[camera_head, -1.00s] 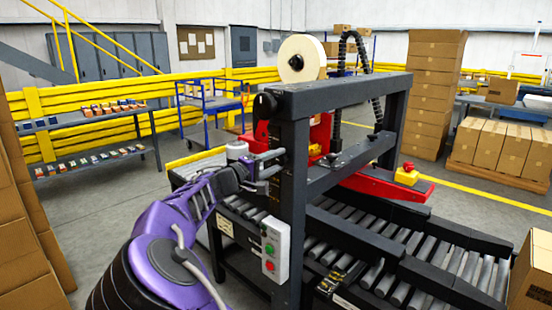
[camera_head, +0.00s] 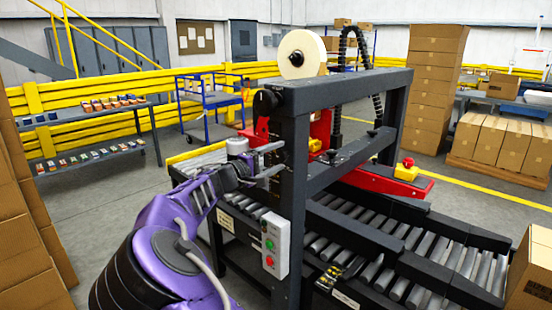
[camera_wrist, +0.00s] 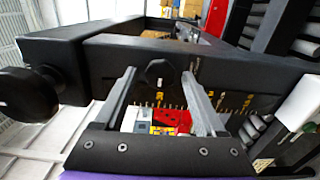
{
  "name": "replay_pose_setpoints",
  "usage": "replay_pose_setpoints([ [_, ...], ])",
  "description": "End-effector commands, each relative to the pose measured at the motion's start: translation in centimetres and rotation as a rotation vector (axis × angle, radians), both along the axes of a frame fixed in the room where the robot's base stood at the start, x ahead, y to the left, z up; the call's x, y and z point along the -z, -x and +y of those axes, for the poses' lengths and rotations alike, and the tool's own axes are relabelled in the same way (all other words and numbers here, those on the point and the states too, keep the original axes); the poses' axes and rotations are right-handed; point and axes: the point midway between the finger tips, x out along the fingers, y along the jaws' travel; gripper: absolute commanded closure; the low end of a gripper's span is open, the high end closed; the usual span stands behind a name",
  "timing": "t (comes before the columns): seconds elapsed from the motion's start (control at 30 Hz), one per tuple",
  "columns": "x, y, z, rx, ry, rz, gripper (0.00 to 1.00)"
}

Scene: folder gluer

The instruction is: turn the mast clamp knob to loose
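A small black knob (camera_wrist: 160,72) sits on the dark frame post of the machine, beside a yellow-marked scale, in the wrist view. I take it for the mast clamp knob; which way it is set cannot be told. My gripper (camera_wrist: 158,76) is open, with one finger on each side of this knob in the picture. I cannot tell whether the fingers touch it. In the head view my gripper (camera_head: 277,159) reaches the left side of the dark post (camera_head: 293,190); the small knob cannot be made out there.
A larger black knob (camera_wrist: 28,95) sticks out at the left in the wrist view and shows at the post's top in the head view (camera_head: 265,103). A button box (camera_head: 275,245) hangs below my gripper. A roller conveyor (camera_head: 400,270) and red emergency-stop button (camera_head: 407,163) lie to the right.

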Motion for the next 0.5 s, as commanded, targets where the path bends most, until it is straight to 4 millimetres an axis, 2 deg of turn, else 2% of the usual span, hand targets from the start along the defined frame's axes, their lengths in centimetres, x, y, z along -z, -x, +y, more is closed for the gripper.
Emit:
replay_pose_setpoints([
  [0.33, 0.0, 0.2, 0.2, -0.001, -0.001, -0.001, 0.25],
  [0.5, 0.0, 1.9, 1.6, -0.003, -0.002, 0.000, 0.25],
])
